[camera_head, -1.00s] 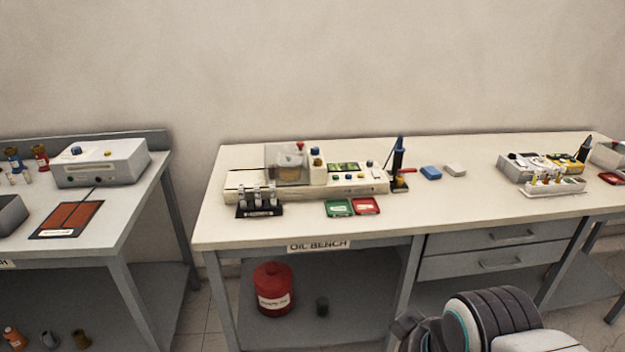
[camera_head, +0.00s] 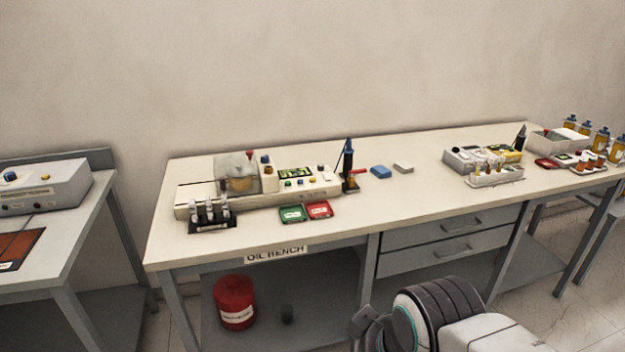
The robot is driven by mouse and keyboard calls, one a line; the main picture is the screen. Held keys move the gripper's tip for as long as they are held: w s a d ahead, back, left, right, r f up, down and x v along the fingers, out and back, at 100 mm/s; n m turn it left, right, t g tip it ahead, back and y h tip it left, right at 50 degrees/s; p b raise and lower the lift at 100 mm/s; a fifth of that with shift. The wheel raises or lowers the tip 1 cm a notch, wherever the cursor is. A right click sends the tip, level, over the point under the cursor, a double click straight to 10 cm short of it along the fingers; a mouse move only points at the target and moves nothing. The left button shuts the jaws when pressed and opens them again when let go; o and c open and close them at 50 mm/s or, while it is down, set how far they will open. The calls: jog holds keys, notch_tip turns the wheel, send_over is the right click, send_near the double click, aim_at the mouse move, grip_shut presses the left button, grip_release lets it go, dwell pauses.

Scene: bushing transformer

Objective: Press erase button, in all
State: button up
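The erase button cannot be made out by name at this distance. An oil test device (camera_head: 262,197) with a clear-covered chamber, a small green-lit display (camera_head: 296,174) and several small coloured buttons and knobs stands at the left of the oil bench. A grey instrument (camera_head: 461,159) with small controls stands at the bench's right part. My arm shows at the bottom right, in front of the bench drawers. A dark part that may be my gripper (camera_head: 364,324) shows at its left end; its fingers are not clear.
A red can (camera_head: 235,302) is on the lower shelf. Another bench stands left.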

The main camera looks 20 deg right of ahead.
grip_shut()
dwell(1.4)
